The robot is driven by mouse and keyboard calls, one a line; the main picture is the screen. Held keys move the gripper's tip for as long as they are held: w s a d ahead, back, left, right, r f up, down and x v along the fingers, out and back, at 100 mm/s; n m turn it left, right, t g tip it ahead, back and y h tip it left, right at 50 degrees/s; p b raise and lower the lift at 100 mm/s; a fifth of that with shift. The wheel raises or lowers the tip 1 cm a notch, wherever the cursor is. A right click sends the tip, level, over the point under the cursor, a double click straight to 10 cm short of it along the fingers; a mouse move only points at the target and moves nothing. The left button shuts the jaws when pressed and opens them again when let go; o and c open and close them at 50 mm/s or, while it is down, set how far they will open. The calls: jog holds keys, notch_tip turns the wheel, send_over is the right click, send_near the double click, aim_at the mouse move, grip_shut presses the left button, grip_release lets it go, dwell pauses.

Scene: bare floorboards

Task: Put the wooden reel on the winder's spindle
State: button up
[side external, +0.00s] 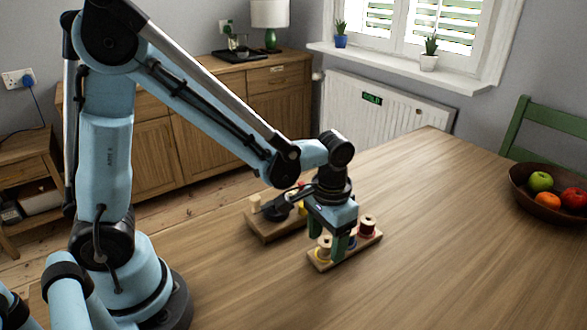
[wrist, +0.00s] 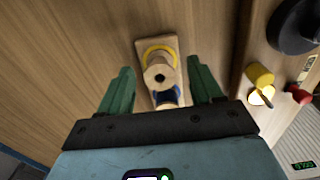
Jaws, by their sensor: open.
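A wooden reel (side external: 324,243) with a yellow band low on it stands at the near left end of a small wooden rack (side external: 321,266). In the wrist view this reel (wrist: 158,77) shows its pale top and dark centre hole between my fingers. My gripper (side external: 327,238) points down over it, open, with one green finger on each side; it also shows in the wrist view (wrist: 158,75). I cannot tell whether the fingers touch the reel. The winder (side external: 280,231) stands just behind the rack, with a dark round part and a pale peg. Its spindle is not clear to me.
A blue reel (wrist: 167,97) and a red reel (side external: 368,224) stand on the same rack. The winder's red knob (wrist: 299,95) shows at the right of the wrist view. A fruit bowl (side external: 550,206) stands far right. The tabletop between is clear.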

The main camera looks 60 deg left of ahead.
jog(key=shift+f, duration=0.65)
jog(key=c, duration=1.1)
jog(key=shift+r, duration=0.15)
